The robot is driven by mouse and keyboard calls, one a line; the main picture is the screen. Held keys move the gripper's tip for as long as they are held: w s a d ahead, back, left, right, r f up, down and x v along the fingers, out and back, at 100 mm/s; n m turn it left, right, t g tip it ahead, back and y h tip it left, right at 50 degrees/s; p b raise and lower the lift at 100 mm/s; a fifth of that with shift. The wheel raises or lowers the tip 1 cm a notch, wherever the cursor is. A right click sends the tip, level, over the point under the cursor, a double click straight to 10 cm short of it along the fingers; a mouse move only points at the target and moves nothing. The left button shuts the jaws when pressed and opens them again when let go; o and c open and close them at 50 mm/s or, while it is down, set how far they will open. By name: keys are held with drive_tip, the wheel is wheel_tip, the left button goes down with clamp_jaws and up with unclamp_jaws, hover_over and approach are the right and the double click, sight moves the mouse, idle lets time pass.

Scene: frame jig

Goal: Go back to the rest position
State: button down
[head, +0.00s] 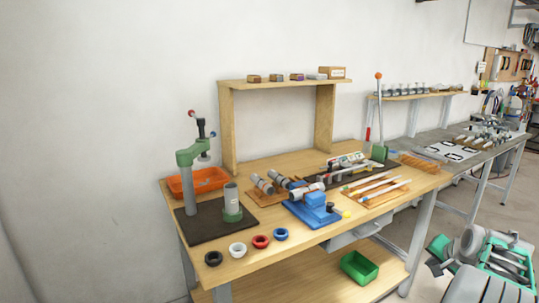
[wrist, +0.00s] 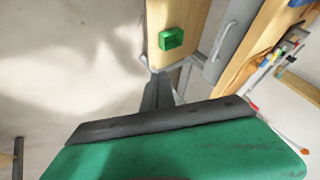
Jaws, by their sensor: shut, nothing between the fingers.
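My gripper (wrist: 160,82) shows in the wrist view as dark fingers beyond a green and black housing. The fingers are together, with nothing between them. They are in the air, apart from the workbench. In the head view, green and grey parts of my arm are at the lower right, beside the wooden workbench (head: 290,256); the fingertips cannot be made out there. The green bin (head: 359,267) stands on the bench's lower shelf, and it also shows in the wrist view (wrist: 171,39).
The bench top holds a green press (head: 198,155), an orange tray (head: 205,180), a blue fixture (head: 314,211), several coloured rings and a lever tool (head: 379,115). A grey table (head: 430,146) with parts is behind at the right. The floor right of the bench is open around my arm.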

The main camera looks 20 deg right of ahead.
drive_tip(key=w+a+r+n+g+y+p, duration=0.1)
drive_tip(key=a+r+n+p, duration=0.1)
drive_tip(key=a, duration=0.7)
drive_tip(key=w+a+r+n+y+p, duration=0.1)
drive_tip(key=a+r+n+p, duration=0.15)
drive_tip(key=a, duration=0.75)
drive_tip(key=w+a+r+n+g+p, duration=0.1)
drive_tip(key=w+a+r+n, duration=0.15)
drive_tip(key=a, duration=0.65)
drive_tip(key=s+a+n+g+p, duration=0.1)
drive_tip(key=s+a+n+p, duration=0.1)
drive_tip(key=s+a, duration=0.5)
drive_tip(key=s+a+r+n+g+y+p, duration=0.1)
drive_tip(key=s+a+n+p, duration=0.1)
drive_tip(key=s+a+n, duration=0.2)
drive_tip(key=s+a, duration=0.3)
drive_tip(key=a, duration=0.5)
drive_tip(key=shift+s+n+p, duration=0.3)
drive_tip(key=shift+s+p, duration=0.05)
